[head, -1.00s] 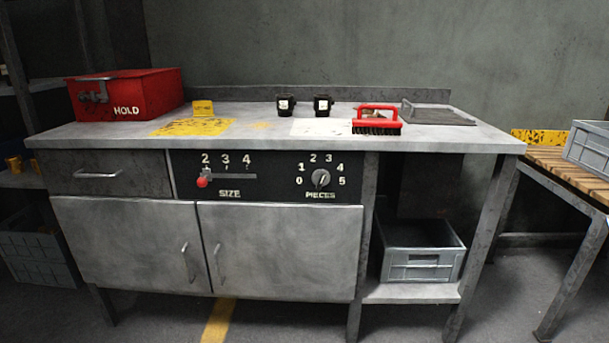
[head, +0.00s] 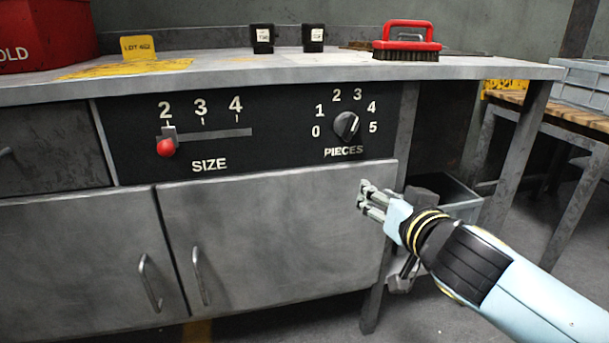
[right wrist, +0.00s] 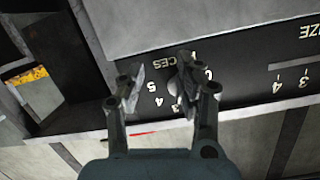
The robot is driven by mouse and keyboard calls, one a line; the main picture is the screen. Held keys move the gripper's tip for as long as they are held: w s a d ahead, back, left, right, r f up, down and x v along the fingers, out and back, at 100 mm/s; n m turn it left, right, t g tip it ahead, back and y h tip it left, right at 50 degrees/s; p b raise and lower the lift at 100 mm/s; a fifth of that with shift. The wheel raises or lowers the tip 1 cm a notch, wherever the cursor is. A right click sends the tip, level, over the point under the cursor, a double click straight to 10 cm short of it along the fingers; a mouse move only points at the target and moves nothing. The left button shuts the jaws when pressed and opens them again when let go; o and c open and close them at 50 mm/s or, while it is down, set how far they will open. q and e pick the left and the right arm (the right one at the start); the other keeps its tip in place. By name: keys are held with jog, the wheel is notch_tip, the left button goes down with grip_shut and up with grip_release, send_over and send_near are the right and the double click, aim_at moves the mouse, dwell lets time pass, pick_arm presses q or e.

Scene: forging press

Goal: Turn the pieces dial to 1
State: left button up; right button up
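The pieces dial (head: 347,126) is a round dark knob on the black panel, ringed by numerals 0 to 5. Its light mark points to the upper right, around 3 or 4; I cannot tell exactly which. My right gripper (head: 365,199) is below and slightly right of the dial, in front of the grey cabinet door, apart from the panel. In the right wrist view the right gripper (right wrist: 160,70) is open and empty, with the panel numerals upside down beyond it. The dial there is mostly hidden behind a finger. My left gripper is not in view.
The size slider (head: 166,147) with a red knob sits left on the same panel, near 2. The bench top (head: 300,68) overhangs above, with a red brush (head: 406,40) on it. Cabinet handles (head: 150,283) stick out below. A grey crate (head: 455,198) is behind my right arm.

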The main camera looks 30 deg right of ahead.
jog(key=m+t+b, duration=0.1)
jog(key=t, duration=0.1)
send_near(353, 129)
jog(key=shift+h, duration=0.3)
jog(key=b+x, duration=0.1)
jog(key=x, duration=0.7)
jog(key=shift+w+a+f, duration=0.1)
jog(key=shift+w+f, duration=0.05)
jog(key=shift+w, duration=0.15)
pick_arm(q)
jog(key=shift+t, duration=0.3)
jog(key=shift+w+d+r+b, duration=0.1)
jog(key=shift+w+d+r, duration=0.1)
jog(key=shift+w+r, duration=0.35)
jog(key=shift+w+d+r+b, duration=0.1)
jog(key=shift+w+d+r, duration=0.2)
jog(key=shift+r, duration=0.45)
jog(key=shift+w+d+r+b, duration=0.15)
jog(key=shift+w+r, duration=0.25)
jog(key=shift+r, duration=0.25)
pick_arm(e)
jog(key=shift+w, duration=0.4)
jog(key=shift+c, duration=0.3)
grip_shut()
